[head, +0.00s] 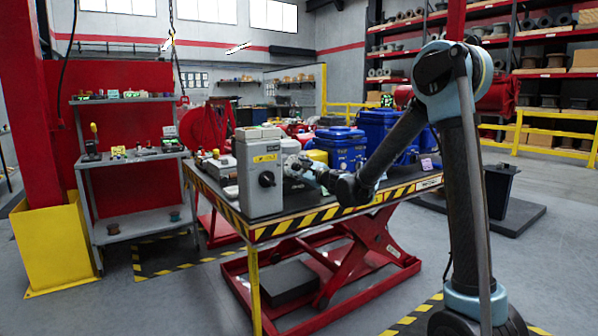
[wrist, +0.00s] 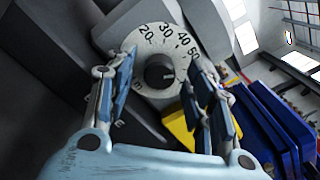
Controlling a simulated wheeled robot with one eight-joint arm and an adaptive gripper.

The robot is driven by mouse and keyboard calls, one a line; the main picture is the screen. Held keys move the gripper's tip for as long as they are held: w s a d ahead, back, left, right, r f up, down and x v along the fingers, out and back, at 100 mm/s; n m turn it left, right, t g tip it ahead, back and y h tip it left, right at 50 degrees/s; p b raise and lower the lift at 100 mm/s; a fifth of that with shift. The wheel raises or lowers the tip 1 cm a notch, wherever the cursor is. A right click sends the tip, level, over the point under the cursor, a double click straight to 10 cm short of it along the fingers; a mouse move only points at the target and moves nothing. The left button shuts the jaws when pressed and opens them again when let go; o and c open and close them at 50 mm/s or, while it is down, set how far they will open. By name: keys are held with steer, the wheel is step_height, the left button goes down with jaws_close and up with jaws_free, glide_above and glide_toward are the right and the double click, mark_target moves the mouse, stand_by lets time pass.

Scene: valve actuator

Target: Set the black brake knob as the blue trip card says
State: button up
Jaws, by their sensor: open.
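A grey box-shaped actuator (head: 262,200) stands on the striped table's near left corner. A black round knob (head: 266,179) is on its front face, below a yellow label. In the wrist view, a dark knob (wrist: 158,74) sits at the centre of a white dial (wrist: 148,38) numbered 20, 30, 40, 50; I cannot tell if it is the brake knob. A light pointer mark on it faces right. My gripper (head: 298,166) is at the actuator's right side. In the wrist view my gripper (wrist: 165,66) is open, its fingers either side of the dial; contact is unclear. I cannot make out a blue trip card.
The lift table (head: 330,211) has a black-yellow striped edge. Blue containers (head: 340,147) stand behind my gripper, and show in the wrist view at right. A small pale purple item (head: 428,165) is at the table's right end. A grey shelf (head: 135,157) stands left.

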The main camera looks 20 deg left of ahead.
steer(key=shift+w+a, duration=0.3)
steer(key=shift+a, duration=0.1)
steer(key=c, duration=1.1)
steer(key=shift+o, duration=0.2)
steer(key=shift+n, duration=1.1)
steer(key=o, duration=1.1)
steer(key=shift+c, duration=0.2)
steer(key=v, duration=1.2)
